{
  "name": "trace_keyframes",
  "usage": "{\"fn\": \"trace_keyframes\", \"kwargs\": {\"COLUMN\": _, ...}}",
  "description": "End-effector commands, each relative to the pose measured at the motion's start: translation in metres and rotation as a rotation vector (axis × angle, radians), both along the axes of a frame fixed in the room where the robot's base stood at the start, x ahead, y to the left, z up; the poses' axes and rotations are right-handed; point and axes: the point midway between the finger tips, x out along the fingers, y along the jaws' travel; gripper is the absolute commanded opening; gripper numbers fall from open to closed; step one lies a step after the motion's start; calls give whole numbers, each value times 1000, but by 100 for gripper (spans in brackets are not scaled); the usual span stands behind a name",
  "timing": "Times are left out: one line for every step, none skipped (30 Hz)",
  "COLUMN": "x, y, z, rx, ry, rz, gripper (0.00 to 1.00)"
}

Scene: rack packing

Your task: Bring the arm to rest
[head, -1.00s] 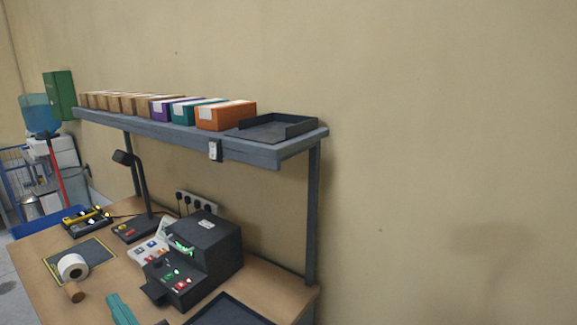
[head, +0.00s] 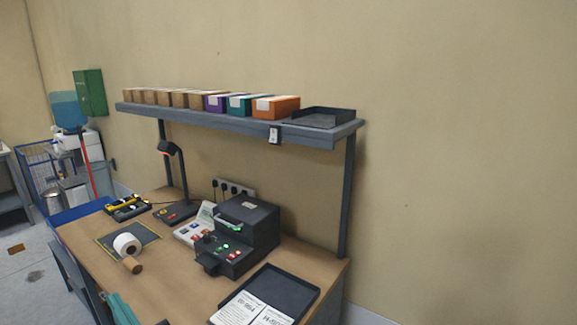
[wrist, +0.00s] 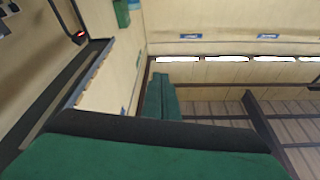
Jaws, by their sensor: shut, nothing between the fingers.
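My gripper (wrist: 163,90) shows in the wrist view as two teal fingers lying close together. It is shut with nothing between the fingers, and no object is near it. In the head view, a teal part of my arm (head: 120,309) shows at the bottom edge, in front of the workbench (head: 165,281). The rest of the arm is out of the picture, so its full pose is hidden.
The workbench carries a black machine (head: 240,238), a tape roll (head: 127,244), a lamp (head: 173,180) and a dark tray (head: 280,288) with labels. A shelf (head: 230,123) above holds several boxes. Bare wall fills the right.

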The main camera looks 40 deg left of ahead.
Motion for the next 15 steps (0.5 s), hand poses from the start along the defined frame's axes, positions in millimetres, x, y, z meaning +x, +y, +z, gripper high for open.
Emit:
{"fn": "trace_keyframes", "kwargs": {"x": 0, "y": 0, "z": 0, "rx": 0, "ry": 0, "rz": -1, "gripper": 0}}
{"fn": "trace_keyframes", "kwargs": {"x": 5, "y": -3, "z": -1, "rx": 4, "ry": 10, "rz": -14, "gripper": 0}}
{"fn": "trace_keyframes", "kwargs": {"x": 9, "y": -5, "z": -1, "rx": 7, "ry": 19, "rz": -27, "gripper": 0}}
{"fn": "trace_keyframes", "kwargs": {"x": 12, "y": -7, "z": -1, "rx": 10, "ry": 24, "rz": -36, "gripper": 0}}
{"fn": "trace_keyframes", "kwargs": {"x": 15, "y": -9, "z": -2, "rx": 13, "ry": 30, "rz": -47, "gripper": 0}}
{"fn": "trace_keyframes", "kwargs": {"x": 20, "y": -12, "z": -2, "rx": 16, "ry": 39, "rz": -60, "gripper": 0}}
{"fn": "trace_keyframes", "kwargs": {"x": 23, "y": -14, "z": -3, "rx": 18, "ry": 45, "rz": -70, "gripper": 0}}
{"fn": "trace_keyframes", "kwargs": {"x": 26, "y": -16, "z": -3, "rx": 21, "ry": 52, "rz": -81, "gripper": 0}}
{"fn": "trace_keyframes", "kwargs": {"x": 31, "y": -20, "z": -5, "rx": 25, "ry": 62, "rz": -96, "gripper": 0}}
{"fn": "trace_keyframes", "kwargs": {"x": 36, "y": -23, "z": -5, "rx": 27, "ry": 68, "rz": -110, "gripper": 0}}
{"fn": "trace_keyframes", "kwargs": {"x": 40, "y": -26, "z": -6, "rx": 30, "ry": 76, "rz": -122, "gripper": 0}}
{"fn": "trace_keyframes", "kwargs": {"x": 45, "y": -30, "z": -7, "rx": 33, "ry": 87, "rz": -139, "gripper": 0}}
{"fn": "trace_keyframes", "kwargs": {"x": 50, "y": -33, "z": -8, "rx": 36, "ry": 95, "rz": -153, "gripper": 0}}
{"fn": "trace_keyframes", "kwargs": {"x": 54, "y": -37, "z": -10, "rx": 39, "ry": 103, "rz": -169, "gripper": 0}}
{"fn": "trace_keyframes", "kwargs": {"x": 61, "y": -42, "z": -12, "rx": 43, "ry": 115, "rz": -191, "gripper": 0}}
